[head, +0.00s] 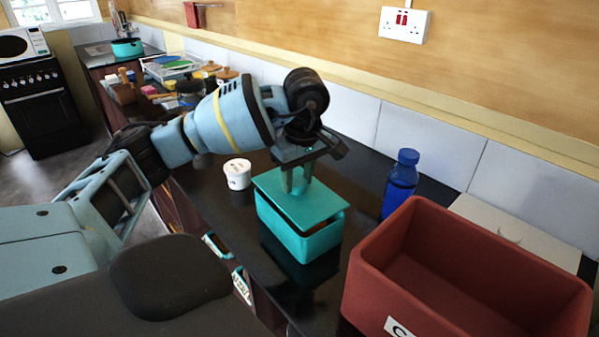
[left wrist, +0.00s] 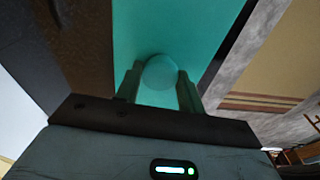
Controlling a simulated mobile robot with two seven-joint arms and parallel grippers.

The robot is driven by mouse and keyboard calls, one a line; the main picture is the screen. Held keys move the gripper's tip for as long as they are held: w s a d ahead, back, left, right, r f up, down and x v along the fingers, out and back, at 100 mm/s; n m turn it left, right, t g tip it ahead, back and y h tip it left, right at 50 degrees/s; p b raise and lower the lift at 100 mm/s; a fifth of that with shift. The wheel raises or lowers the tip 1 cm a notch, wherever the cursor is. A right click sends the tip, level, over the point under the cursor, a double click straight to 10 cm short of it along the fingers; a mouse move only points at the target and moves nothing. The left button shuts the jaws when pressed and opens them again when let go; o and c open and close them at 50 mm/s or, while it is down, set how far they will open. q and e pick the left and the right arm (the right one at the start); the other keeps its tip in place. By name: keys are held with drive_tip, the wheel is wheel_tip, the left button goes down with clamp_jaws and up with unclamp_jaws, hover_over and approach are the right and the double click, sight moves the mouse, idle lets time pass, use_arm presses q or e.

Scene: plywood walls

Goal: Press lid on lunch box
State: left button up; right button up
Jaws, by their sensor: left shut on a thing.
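The teal lunch box (head: 298,236) stands on the dark counter in the middle of the head view. Its flat teal lid (head: 325,205) lies over the top, tilted, with a dark gap showing below the lid at the right corner. My left gripper (head: 296,186) points down and is shut on the lid's round knob. In the left wrist view the two fingers stand on either side of the knob (left wrist: 160,73), with the lid (left wrist: 175,30) behind it. My right gripper is in neither view.
A red-brown bin (head: 395,283) stands right of the lunch box. A blue bottle (head: 401,184) is behind it, near the tiled wall. A white cup (head: 237,174) stands left of the box. A pale board (head: 520,233) lies behind the bin. Clutter fills the far counter.

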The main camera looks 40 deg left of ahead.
use_arm(q)
drive_tip(key=shift+f, duration=1.05)
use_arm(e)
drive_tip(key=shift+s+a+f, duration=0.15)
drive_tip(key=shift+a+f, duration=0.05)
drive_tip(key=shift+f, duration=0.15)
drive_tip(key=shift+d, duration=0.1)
use_arm(q)
drive_tip(key=o, duration=1.5)
drive_tip(key=shift+r, duration=0.15)
drive_tip(key=shift+r+p, duration=1.1)
drive_tip(key=shift+r, duration=2.3)
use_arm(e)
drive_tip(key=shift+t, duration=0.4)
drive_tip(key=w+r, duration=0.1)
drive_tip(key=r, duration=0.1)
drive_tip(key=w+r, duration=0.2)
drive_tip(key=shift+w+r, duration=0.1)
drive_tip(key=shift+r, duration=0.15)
